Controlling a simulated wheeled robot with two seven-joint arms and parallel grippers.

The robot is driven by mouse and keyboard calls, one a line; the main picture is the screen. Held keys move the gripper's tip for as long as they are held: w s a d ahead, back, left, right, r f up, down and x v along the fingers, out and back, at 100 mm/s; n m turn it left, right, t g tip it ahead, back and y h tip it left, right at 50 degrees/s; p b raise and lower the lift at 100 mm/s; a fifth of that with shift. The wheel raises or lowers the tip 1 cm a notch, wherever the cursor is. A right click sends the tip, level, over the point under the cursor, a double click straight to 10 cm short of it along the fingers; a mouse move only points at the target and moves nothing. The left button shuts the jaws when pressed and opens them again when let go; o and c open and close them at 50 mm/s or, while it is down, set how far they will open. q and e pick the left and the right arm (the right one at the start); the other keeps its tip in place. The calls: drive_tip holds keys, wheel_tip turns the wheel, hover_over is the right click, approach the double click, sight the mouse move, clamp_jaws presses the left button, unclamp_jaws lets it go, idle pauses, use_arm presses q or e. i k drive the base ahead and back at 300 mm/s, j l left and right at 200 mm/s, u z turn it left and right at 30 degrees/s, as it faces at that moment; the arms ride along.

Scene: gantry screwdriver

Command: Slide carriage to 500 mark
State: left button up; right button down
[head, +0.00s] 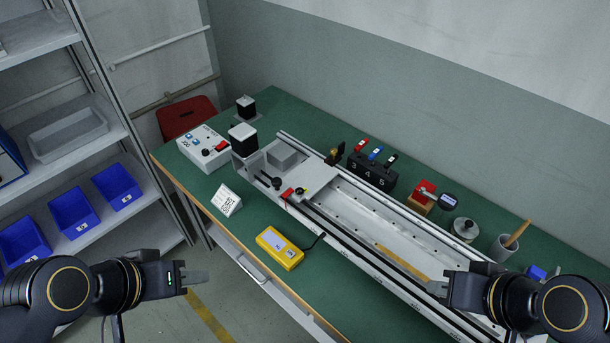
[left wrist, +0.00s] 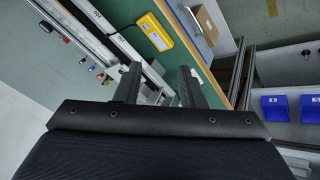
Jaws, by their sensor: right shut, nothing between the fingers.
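The carriage (head: 300,172) is a light grey plate with a raised block, at the left end of the long rail gantry (head: 395,243) on the green table. A red clamp or lever (head: 287,193) and a black knob sit at its front edge. My right gripper (head: 436,288) is shut and empty near the rail's right end, far from the carriage.
A yellow handheld device (head: 279,248) and a white sign (head: 227,201) lie in front of the rail. A control box (head: 204,147) stands at left.

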sight(307, 179)
drive_tip(key=i+j+z, duration=0.1)
drive_tip(key=j+z, duration=0.15)
drive_tip(key=z, duration=0.15)
drive_tip(key=j+z, duration=0.2)
drive_tip(key=z, duration=0.2)
drive_tip(key=j+z, duration=0.4)
drive_tip(key=i+l, duration=0.05)
drive_tip(key=l, duration=0.05)
